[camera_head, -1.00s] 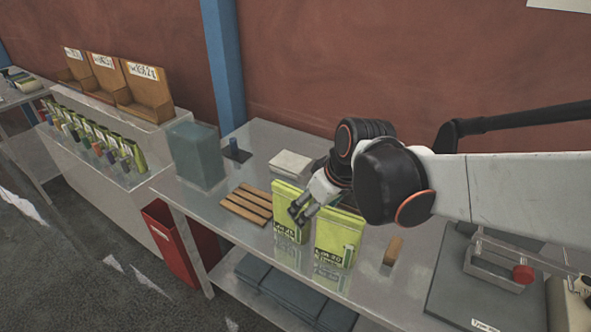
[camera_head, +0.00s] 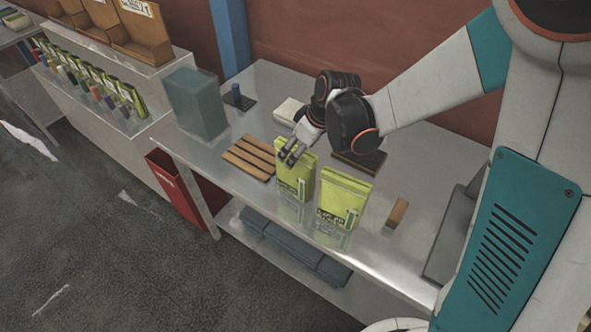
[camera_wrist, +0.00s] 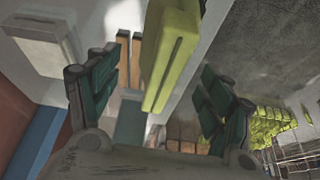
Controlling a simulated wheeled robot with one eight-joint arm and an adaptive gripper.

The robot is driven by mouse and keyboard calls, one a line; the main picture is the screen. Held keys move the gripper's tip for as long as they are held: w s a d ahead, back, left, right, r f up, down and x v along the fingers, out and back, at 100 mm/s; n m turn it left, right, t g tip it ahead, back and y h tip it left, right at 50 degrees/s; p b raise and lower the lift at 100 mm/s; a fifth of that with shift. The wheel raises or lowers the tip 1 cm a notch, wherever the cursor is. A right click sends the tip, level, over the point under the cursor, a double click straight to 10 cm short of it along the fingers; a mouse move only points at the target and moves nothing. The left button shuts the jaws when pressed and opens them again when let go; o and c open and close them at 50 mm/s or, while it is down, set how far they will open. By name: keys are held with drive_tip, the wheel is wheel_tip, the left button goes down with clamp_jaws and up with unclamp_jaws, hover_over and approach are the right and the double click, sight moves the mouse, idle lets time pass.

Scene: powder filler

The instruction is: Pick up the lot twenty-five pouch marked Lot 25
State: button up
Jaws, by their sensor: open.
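Two yellow-green pouches stand upright side by side on the metal table: a left pouch (camera_head: 297,182) and a right pouch (camera_head: 343,203). Both have dark print and a small green mark on the front; I cannot read the lot numbers. My gripper (camera_head: 290,157) is at the top left of the left pouch, fingers open. In the wrist view, one yellow-green pouch (camera_wrist: 170,55) lies in the gap between the spread fingers of my gripper (camera_wrist: 160,85). No contact with either finger is visible.
A slatted wooden rack (camera_head: 250,158) lies left of the pouches, with a grey-blue box (camera_head: 196,103) beyond it. A small wooden block (camera_head: 397,213) stands to the right. A red bin (camera_head: 178,190) is below the table's left end.

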sight(296, 172)
drive_tip(key=b+x, duration=0.1)
drive_tip(key=x, duration=0.5)
drive_tip(key=shift+f, duration=0.4)
drive_tip(key=c, duration=1.4)
